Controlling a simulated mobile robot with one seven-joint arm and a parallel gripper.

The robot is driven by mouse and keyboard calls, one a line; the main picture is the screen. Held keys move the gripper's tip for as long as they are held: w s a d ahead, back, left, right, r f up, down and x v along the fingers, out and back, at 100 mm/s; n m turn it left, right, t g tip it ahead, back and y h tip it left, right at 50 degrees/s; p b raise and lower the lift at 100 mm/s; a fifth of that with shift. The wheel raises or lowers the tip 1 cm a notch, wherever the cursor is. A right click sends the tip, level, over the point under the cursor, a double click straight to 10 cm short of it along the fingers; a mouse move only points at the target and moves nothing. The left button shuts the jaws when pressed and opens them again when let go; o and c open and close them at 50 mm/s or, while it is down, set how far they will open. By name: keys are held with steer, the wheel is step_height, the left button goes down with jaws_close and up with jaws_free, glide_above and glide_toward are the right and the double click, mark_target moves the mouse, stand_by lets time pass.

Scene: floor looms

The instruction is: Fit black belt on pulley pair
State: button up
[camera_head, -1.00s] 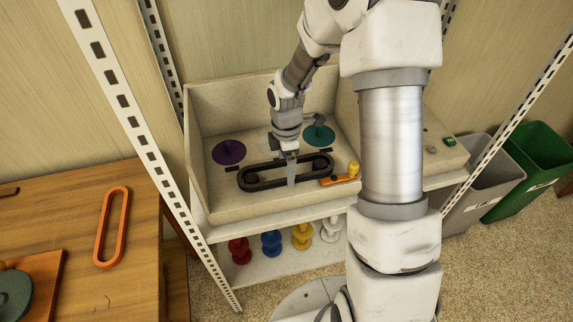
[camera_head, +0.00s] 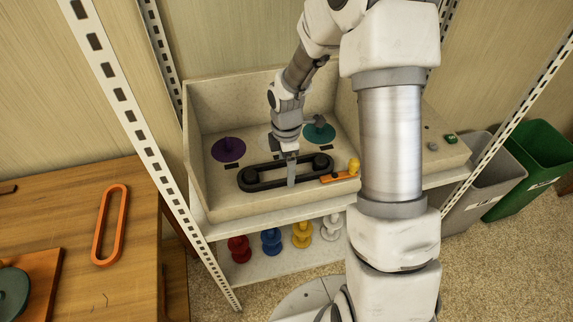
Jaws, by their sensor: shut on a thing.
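The black belt (camera_head: 270,184) is a long dark loop lying level near the front of the beige tray. Two dark pulleys, a left one (camera_head: 250,174) and a right one (camera_head: 321,160), show inside the loop's two ends. The belt appears to be around both, but whether it is fully seated cannot be told. My gripper (camera_head: 291,178) points down at the belt's near side, right of its middle, and is shut on it. The far side of the belt is partly hidden by the gripper.
An orange lever with a yellow knob (camera_head: 353,165) sits right of the belt. Purple (camera_head: 229,148) and teal (camera_head: 319,133) discs stand behind. Coloured spools (camera_head: 271,242) fill the shelf below. An orange belt (camera_head: 110,226) lies on the wooden table. White posts (camera_head: 150,150) flank the tray.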

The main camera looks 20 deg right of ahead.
steer(key=shift+f, duration=0.2)
steer(key=o, duration=1.2)
steer(key=shift+r, duration=0.1)
step_height(320, 180, up, 17)
steer(key=p, duration=0.2)
steer(key=shift+r, duration=0.2)
stand_by(0.5)
